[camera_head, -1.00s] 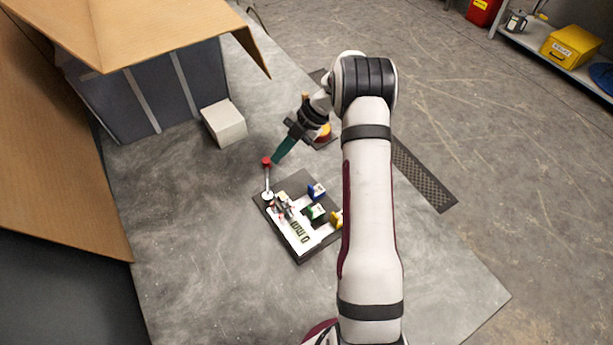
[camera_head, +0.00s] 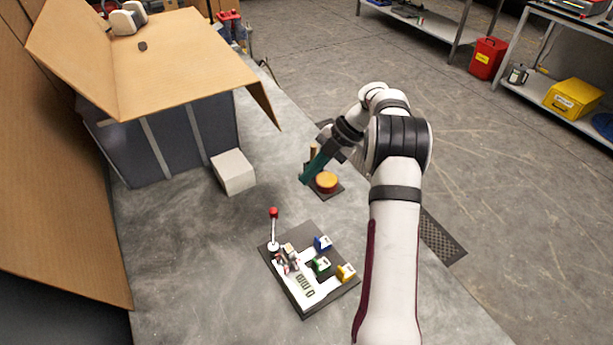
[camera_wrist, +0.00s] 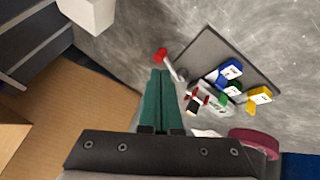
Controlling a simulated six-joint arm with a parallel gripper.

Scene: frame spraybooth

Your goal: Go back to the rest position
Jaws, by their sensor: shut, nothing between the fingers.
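My gripper (camera_head: 304,179) is in the air above the grey table (camera_head: 180,265), up and right of the red-knobbed lever (camera_head: 273,228). Its teal fingers are together and hold nothing; they also show in the wrist view (camera_wrist: 161,76). The lever stands upright at the corner of a dark board (camera_head: 325,303). On the board are a blue block (camera_head: 322,243), a green block (camera_head: 321,264), a yellow block (camera_head: 346,272) and a small model (camera_head: 289,257).
A grey booth with a cardboard-coloured top (camera_head: 180,65) fills the upper left. The table's front left is bare.

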